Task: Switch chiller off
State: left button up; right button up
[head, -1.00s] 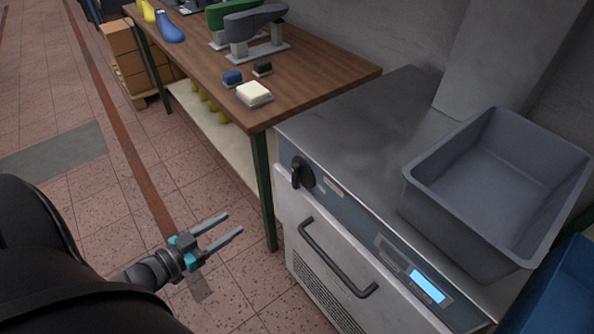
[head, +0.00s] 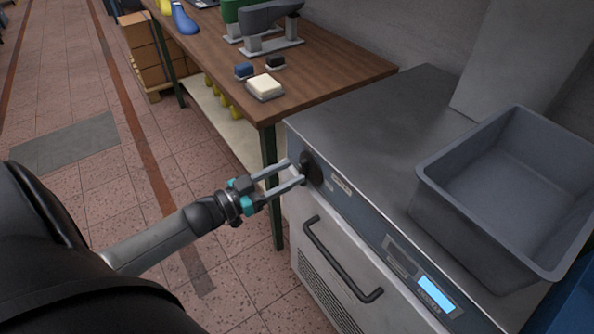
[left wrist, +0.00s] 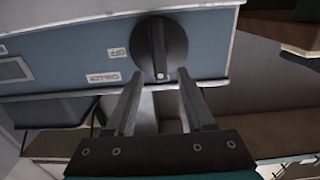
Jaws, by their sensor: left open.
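The chiller (head: 385,120) is a grey steel unit with a blue-grey front panel, a lit display (head: 436,294) and a dark bar handle (head: 340,262). Its black rotary knob (head: 312,170) is at the panel's left end. In the left wrist view the knob (left wrist: 158,48) shows a raised grip bar with a pale mark, beside small labels, one reading OFF (left wrist: 117,53). My left gripper (head: 291,174) is open, its fingertips close in front of the knob. In the left wrist view its fingers (left wrist: 158,92) point at the knob, one to each side; contact cannot be told. My right gripper is not in view.
A grey bin (head: 500,200) stands on the chiller top. A wooden workbench (head: 330,70) with shoe lasts and small blocks stands left of the chiller. The tiled floor (head: 70,190) is open at left.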

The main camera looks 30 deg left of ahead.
aim_at(300, 168)
pick_arm(q)
jog(key=shift+x, duration=1.55)
jog(key=shift+c, duration=0.4)
grip_shut()
